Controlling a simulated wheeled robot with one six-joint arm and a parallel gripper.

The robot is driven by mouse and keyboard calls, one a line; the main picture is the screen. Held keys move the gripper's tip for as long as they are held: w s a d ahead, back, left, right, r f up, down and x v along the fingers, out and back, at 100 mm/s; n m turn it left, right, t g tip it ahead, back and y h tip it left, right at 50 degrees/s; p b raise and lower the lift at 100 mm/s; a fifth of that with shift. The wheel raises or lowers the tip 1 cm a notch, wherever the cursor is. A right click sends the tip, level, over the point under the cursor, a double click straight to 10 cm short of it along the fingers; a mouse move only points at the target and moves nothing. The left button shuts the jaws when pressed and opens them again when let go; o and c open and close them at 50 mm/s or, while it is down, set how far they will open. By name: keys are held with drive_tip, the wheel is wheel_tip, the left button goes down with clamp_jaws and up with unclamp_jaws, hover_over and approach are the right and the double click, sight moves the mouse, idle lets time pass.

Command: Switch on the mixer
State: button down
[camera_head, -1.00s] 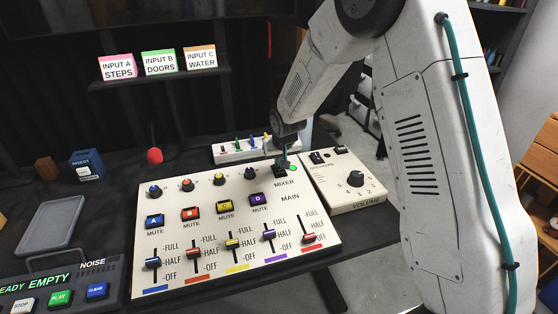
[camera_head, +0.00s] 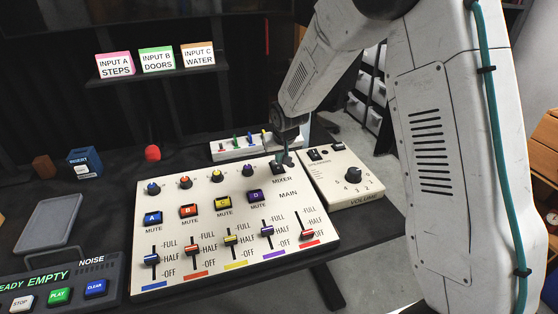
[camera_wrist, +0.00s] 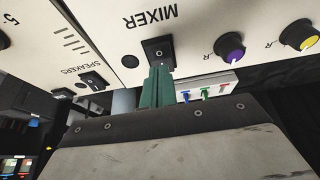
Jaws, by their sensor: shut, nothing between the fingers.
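The mixer (camera_head: 225,262) is a cream panel with knobs, coloured mute buttons and sliders. Its black rocker switch (camera_head: 278,169) sits at the top right corner above the word MIXER. In the wrist view the same switch (camera_wrist: 157,47) shows upside down, with a round lamp beside it (camera_wrist: 130,61) that looks dark. My gripper (camera_head: 286,158) is shut and empty, with its green fingertips (camera_wrist: 160,70) at the edge of the switch. I cannot tell whether they touch it. In the head view the fingers hide the lamp area.
A cream speaker box (camera_head: 340,178) with a volume knob stands close to the mixer's right. A white strip with coloured plugs (camera_head: 238,145) lies behind it. A red ball (camera_head: 152,153) and a grey tray (camera_head: 50,224) are to the left.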

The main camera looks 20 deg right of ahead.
sight(277, 165)
drive_tip(key=v, duration=1.1)
drive_tip(key=shift+s, duration=0.3)
drive_tip(key=shift+w+r+t, duration=0.25)
drive_tip(key=shift+w+t, duration=0.05)
drive_tip(key=shift+w, duration=0.3)
drive_tip(key=x, duration=1.4)
drive_tip(key=shift+a, duration=0.15)
